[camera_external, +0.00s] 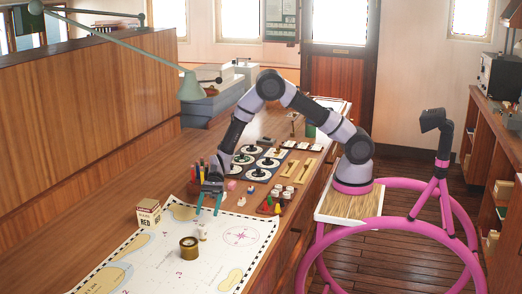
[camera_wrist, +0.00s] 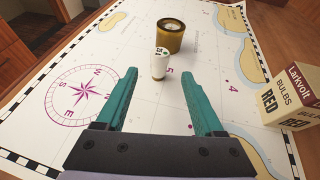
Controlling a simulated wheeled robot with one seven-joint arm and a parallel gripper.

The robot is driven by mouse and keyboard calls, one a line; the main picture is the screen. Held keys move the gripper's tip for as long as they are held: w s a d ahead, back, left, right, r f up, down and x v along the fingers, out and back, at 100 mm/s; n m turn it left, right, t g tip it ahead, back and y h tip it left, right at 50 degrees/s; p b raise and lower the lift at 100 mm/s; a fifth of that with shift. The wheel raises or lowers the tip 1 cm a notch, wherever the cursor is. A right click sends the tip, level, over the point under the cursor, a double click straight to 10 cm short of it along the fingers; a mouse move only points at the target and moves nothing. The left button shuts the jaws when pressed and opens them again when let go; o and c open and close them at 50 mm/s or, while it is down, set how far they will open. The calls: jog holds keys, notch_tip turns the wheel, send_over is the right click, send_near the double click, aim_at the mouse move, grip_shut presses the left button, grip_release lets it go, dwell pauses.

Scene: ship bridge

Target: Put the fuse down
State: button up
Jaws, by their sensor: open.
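The fuse looks to be the small white cylinder with a dark-marked top (camera_wrist: 160,64). It stands upright on the chart, just past the gap between my fingertips in the wrist view. It also shows as a small pale shape in the external view (camera_external: 203,236). My gripper (camera_wrist: 158,76) is open, with its two teal fingers apart and nothing between them. I cannot tell whether a finger touches the fuse.
A brass cylinder (camera_wrist: 170,37) stands close behind the fuse. A box of red bulbs (camera_wrist: 300,97) is at the right in the wrist view, and at the chart's left edge in the external view (camera_external: 149,212). Dials (camera_external: 257,174) and small parts crowd the desk behind my gripper.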

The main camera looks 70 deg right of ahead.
jog(key=s+d+r+n+t+h, duration=0.15)
jog(key=s+d+r+n, duration=0.25)
jog(key=d+r, duration=0.55)
jog(key=s+d+r+n+t+h, duration=0.1)
jog(key=s+d+r+n+h, duration=0.2)
jog(key=d+r, duration=0.65)
jog(key=s+d+r+n+t+h, duration=0.2)
jog(key=s+d+r, duration=0.3)
jog(key=s+d, duration=0.3)
jog(key=s+d+r+n+t+h, duration=0.2)
jog(key=s+d+r+t+h, duration=0.2)
jog(key=s+d, duration=0.4)
notch_tip(320, 180, up, 2)
jog(key=shift+d+r+n+t+h, duration=0.2)
jog(key=shift+d+n+t+h, duration=0.35)
jog(key=shift+d, duration=0.6)
jog(key=shift+s+m, duration=0.1)
jog(key=shift+m, duration=0.15)
